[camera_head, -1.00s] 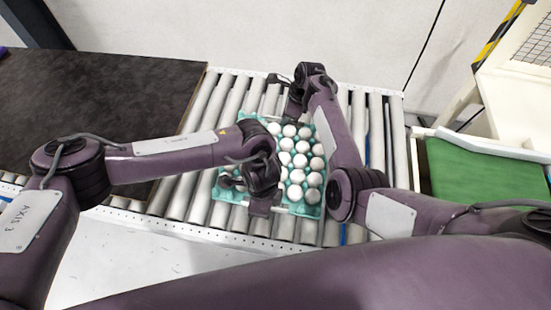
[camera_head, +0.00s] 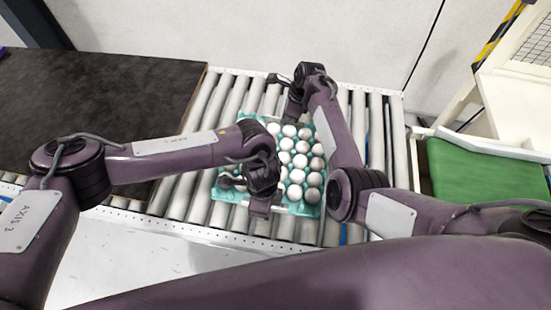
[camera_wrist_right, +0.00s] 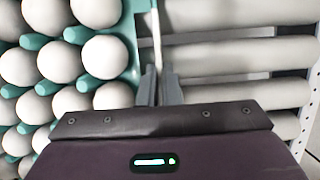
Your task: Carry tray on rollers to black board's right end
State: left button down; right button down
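A teal egg tray (camera_head: 312,211) full of white eggs lies on the rollers; its left part is partly hidden by my left arm. My right gripper (camera_head: 284,98) is at the tray's far edge. In the right wrist view, the fingers of this gripper (camera_wrist_right: 160,88) are close together on the tray's thin rim (camera_wrist_right: 140,8), beside the eggs. My left gripper (camera_head: 262,207) is at the tray's near edge, and its fingertips are too hidden to show their grip. The black board (camera_head: 90,95) lies left of the rollers.
The roller conveyor (camera_head: 215,105) runs under the tray, with bare rollers on both sides of it. A green surface (camera_head: 485,178) in a pale frame stands at the right. A white wall (camera_head: 240,35) rises behind.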

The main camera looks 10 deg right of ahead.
pick_arm(q)
jog(key=shift+r, duration=0.1)
dwell(0.6)
